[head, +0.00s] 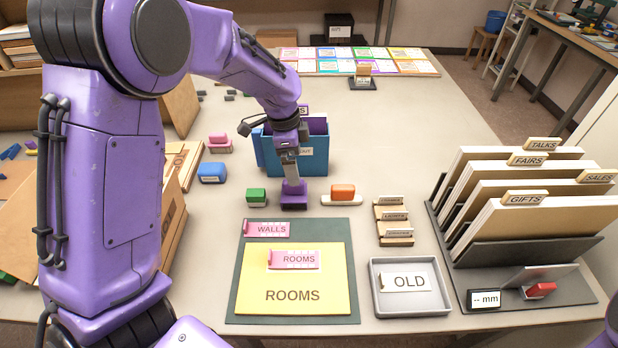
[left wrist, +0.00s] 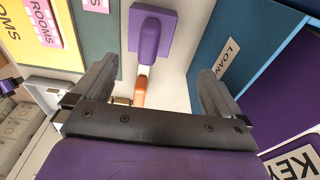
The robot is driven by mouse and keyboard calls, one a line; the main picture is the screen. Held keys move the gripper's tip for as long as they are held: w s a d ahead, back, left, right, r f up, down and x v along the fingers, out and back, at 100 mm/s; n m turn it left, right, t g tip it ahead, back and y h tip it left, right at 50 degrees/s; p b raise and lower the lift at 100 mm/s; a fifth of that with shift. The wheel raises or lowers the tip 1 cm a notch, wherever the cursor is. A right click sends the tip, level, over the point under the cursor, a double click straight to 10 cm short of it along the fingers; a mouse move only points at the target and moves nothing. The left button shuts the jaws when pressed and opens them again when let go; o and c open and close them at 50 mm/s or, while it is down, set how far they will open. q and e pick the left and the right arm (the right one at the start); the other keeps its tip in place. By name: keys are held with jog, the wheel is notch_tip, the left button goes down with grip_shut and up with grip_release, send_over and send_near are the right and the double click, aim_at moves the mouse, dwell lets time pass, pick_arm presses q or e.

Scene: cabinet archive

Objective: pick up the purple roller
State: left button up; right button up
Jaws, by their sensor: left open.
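The purple roller (head: 294,195) stands upright on the table, in front of the blue file box. In the left wrist view its purple body (left wrist: 150,37) lies ahead of the fingers, roughly between them. My left gripper (head: 290,165) points down just above the roller in the head view and hides part of its top. In the left wrist view the two fingers (left wrist: 157,68) are apart with nothing held between them. Whether they touch the roller cannot be told. My right gripper is in neither view.
A green block (head: 256,197) stands left of the roller and an orange piece (head: 342,193) right of it. The blue file box (head: 312,158) is close behind. A dark green mat (head: 237,305) with a yellow folder lies in front. A grey tray (head: 377,308) is at front right.

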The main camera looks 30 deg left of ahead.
aim_at(295, 191)
pick_arm(q)
jog(key=s+f, duration=0.1)
jog(key=s+f+p, duration=0.1)
jog(key=f, duration=0.1)
jog(key=s+f+p, duration=0.1)
jog(key=f, duration=0.1)
jog(key=shift+d+f, duration=0.1)
jog(key=shift+d, duration=0.2)
jog(key=f, duration=0.1)
jog(key=w+f, duration=0.1)
jog(key=f, duration=0.1)
jog(key=w+f, duration=0.1)
jog(key=shift+d+f, duration=0.15)
jog(key=shift+f, duration=0.1)
jog(key=shift+s+r, duration=0.25)
jog(key=shift+s, duration=0.1)
jog(key=shift+s+r, duration=0.1)
jog(key=shift+s, duration=0.05)
jog(key=c, duration=1.2)
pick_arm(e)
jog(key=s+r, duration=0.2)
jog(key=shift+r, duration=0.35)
